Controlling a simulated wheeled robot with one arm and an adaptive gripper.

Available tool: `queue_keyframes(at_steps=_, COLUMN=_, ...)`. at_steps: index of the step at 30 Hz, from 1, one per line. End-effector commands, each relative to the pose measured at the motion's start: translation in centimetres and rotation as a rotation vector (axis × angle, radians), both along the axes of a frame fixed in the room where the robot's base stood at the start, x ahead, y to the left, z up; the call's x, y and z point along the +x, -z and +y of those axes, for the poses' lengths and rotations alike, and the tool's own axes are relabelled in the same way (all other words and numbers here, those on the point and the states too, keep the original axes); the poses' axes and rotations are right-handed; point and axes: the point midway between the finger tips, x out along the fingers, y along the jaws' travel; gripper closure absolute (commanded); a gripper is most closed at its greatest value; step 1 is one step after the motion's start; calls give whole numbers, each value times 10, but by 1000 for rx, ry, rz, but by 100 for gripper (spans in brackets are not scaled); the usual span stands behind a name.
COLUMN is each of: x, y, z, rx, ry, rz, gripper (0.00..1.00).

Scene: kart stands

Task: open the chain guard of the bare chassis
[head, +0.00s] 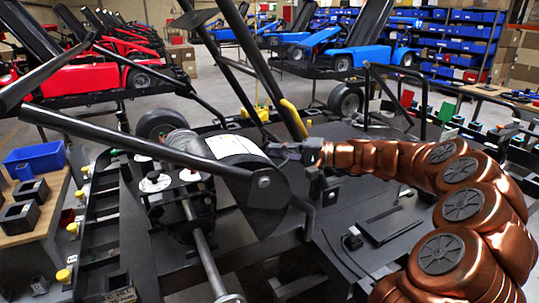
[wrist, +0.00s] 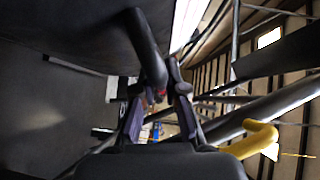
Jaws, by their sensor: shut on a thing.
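The bare chassis (head: 150,235) is a black frame with a steel axle, filling the foreground of the head view. A dark rounded cover (head: 265,205), which looks like the chain guard, stands at its middle with a pale curved face beside it. My gripper (head: 288,152) reaches in from the right at the cover's upper right. In the wrist view, my gripper's fingers (wrist: 165,85) are closed around a black bar-shaped handle (wrist: 147,45). Its joint to the cover is not clear. How far the guard stands open cannot be told.
Black tubes cross above the chassis, one with a yellow hooked end (head: 293,118), also in the wrist view (wrist: 252,138). A wooden table (head: 45,225) with a blue bin (head: 35,158) stands left. Red and blue karts on stands are behind.

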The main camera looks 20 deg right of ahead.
Motion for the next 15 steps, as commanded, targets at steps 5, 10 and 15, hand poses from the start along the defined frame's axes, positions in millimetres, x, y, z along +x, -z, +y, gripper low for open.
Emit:
queue_keyframes(at_steps=5, x=5, y=14, z=-19, rx=86, ry=3, rz=18, gripper=100)
queue_keyframes(at_steps=10, x=5, y=15, z=-26, rx=117, ry=5, rz=24, gripper=100)
queue_keyframes(at_steps=15, x=5, y=14, z=-26, rx=119, ry=4, rz=24, gripper=100)
